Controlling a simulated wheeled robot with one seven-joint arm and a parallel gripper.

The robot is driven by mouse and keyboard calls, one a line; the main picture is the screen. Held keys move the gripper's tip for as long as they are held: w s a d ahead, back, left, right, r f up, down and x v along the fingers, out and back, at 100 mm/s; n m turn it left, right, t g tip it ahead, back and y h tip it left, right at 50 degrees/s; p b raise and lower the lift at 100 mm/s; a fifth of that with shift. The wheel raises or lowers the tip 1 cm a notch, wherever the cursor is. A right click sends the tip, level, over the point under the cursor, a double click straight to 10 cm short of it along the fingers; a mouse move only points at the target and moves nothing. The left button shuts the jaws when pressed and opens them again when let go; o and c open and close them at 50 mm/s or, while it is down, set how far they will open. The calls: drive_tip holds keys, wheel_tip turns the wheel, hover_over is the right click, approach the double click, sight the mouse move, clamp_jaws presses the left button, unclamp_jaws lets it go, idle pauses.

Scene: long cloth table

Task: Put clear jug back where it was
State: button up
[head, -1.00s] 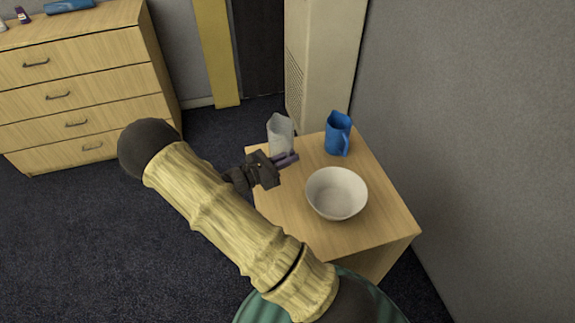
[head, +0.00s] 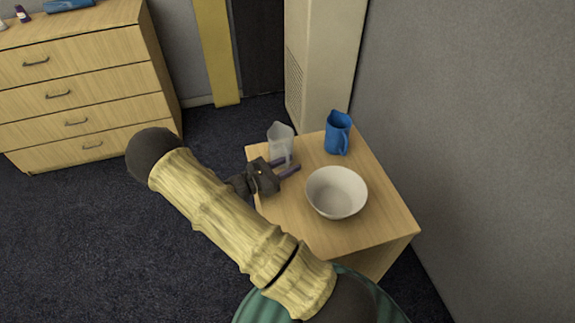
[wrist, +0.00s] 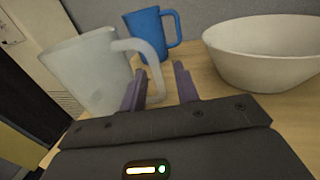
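The clear jug (head: 280,143) stands upright on the far left corner of the small wooden table (head: 310,236). In the wrist view the jug (wrist: 85,75) is at the left, with its handle toward my gripper. My gripper (head: 293,163) is open, low over the table on the near side of the jug. In the wrist view its two fingers (wrist: 158,72) are apart, and the jug's handle shows between them. I cannot tell whether either finger touches the handle.
A blue jug (head: 338,134) stands at the table's back right, and a white bowl (head: 337,193) sits nearer the middle. A grey wall (head: 470,110) is close on the right. A wooden drawer unit (head: 85,85) stands at the left. The table's near part is clear.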

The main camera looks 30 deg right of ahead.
drive_tip(key=shift+r, duration=0.15)
drive_tip(key=a+b, duration=0.2)
drive_tip(key=a, duration=1)
drive_tip(key=shift+s+b, duration=0.35)
drive_tip(key=shift+s, duration=0.1)
